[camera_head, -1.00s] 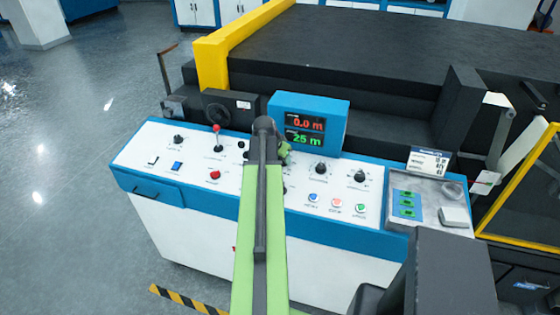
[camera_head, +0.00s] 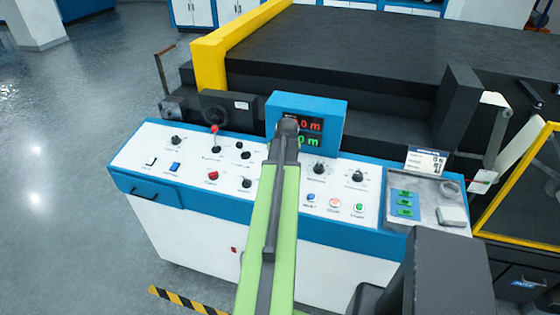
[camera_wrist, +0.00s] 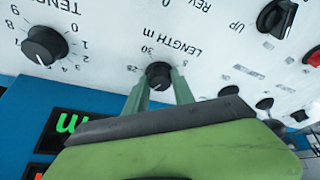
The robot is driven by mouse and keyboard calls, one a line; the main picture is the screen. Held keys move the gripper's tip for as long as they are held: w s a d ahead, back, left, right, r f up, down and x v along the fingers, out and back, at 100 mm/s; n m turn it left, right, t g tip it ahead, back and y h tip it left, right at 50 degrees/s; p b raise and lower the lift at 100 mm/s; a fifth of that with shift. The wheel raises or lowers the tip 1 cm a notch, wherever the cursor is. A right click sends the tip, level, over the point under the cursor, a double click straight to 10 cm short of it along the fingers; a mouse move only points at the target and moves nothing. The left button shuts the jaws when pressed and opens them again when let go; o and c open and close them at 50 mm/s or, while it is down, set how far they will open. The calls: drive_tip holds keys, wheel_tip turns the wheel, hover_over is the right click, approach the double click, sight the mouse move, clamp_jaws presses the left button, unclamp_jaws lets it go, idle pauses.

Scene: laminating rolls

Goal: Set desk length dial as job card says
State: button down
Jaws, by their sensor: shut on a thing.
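The desk length dial (camera_wrist: 158,72) is a black knob under the upside-down label "LENGTH m" in the wrist view, with 30 and other scale numbers beside it. The two green fingers of my gripper (camera_wrist: 160,88) are closed on its sides. In the head view my arm hides this dial and the gripper. The blue display (camera_head: 335,107) shows red figures above green ones. My arm covers their left part, and both visible ends read "0 m". The job card (camera_head: 427,160) stands at the panel's right, its text too small to read.
The white panel (camera_head: 135,163) also carries a red-knobbed lever (camera_head: 214,130), several other knobs and coloured buttons. A grey tray (camera_head: 432,190) lies at the right.

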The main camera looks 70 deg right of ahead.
drive_tip(key=n, duration=0.2)
drive_tip(key=n+y, duration=0.1)
drive_tip(key=n, duration=0.1)
drive_tip(key=n+t, duration=0.1)
drive_tip(key=shift+s+d+r+n, duration=0.1)
drive_tip(key=shift+s+d+n, duration=0.05)
drive_tip(key=shift+d+n, duration=0.25)
drive_tip(key=n+y+p, duration=0.1)
drive_tip(key=n+y, duration=0.1)
drive_tip(key=n, duration=0.2)
drive_tip(key=shift+n, duration=0.7)
drive_tip(key=c, duration=1.1)
unclamp_jaws()
drive_tip(key=shift+o, duration=0.2)
